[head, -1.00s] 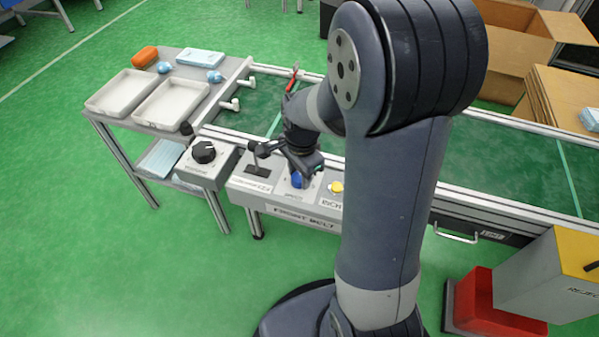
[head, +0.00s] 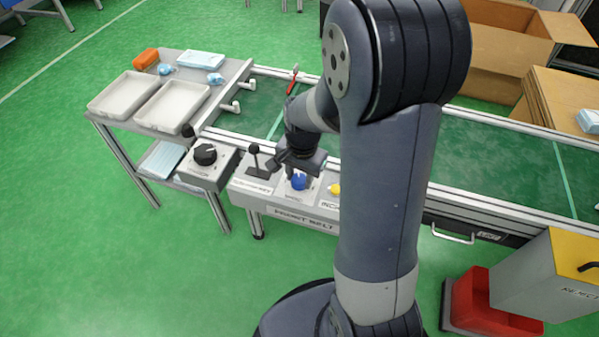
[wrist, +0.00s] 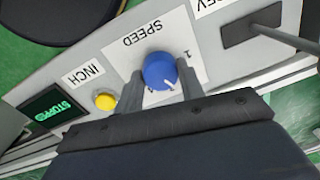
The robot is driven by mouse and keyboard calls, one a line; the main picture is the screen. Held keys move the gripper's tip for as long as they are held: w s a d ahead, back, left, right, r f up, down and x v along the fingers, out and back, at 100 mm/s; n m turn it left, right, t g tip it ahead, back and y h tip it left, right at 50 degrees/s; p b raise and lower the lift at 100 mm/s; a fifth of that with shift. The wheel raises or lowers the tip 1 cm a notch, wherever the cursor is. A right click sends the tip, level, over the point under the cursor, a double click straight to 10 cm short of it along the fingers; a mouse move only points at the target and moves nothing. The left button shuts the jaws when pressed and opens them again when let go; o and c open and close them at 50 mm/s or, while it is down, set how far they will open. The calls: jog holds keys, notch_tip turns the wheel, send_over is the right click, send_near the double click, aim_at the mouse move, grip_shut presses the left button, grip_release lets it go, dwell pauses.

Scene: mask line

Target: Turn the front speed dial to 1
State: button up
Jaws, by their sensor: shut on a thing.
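The front speed dial (wrist: 158,70) is a round blue knob with a white pointer line, on a white plate marked SPEED. In the wrist view, the pointer faces the lower right, toward my gripper's side. The figure 1 (wrist: 187,54) is printed to the right of the knob; another mark near the left finger is partly hidden. My gripper (wrist: 161,82) has one finger on each side of the knob and is shut on it. In the head view, my gripper (head: 302,162) is over the blue dial (head: 299,182) on the front belt panel.
A yellow INCH button (wrist: 105,101) and a STOPPED display (wrist: 50,115) lie left of the dial in the wrist view. A black lever (head: 254,158) stands close beside my gripper. A separate black dial (head: 205,154) is farther left. A red bin (head: 478,300) stands at right.

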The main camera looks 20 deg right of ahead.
aim_at(301, 177)
jog(key=n+p, duration=0.1)
jog(key=n, duration=0.5)
jog(key=shift+r+n, duration=0.1)
jog(key=shift+n, duration=0.2)
jog(key=n+p, duration=0.1)
jog(key=n, duration=0.5)
jog(key=shift+w+g, duration=0.15)
jog(key=shift+g, duration=0.15)
jog(key=shift+n, duration=0.3)
jog(key=o, duration=1)
jog(key=r+p, duration=0.1)
jog(key=r, duration=0.2)
jog(key=r+p, duration=0.1)
jog(key=r, duration=0.3)
jog(key=r+p, duration=0.1)
jog(key=r, duration=0.2)
jog(key=shift+d+r, duration=0.3)
jog(key=shift+r, duration=0.05)
jog(key=shift+f, duration=0.15)
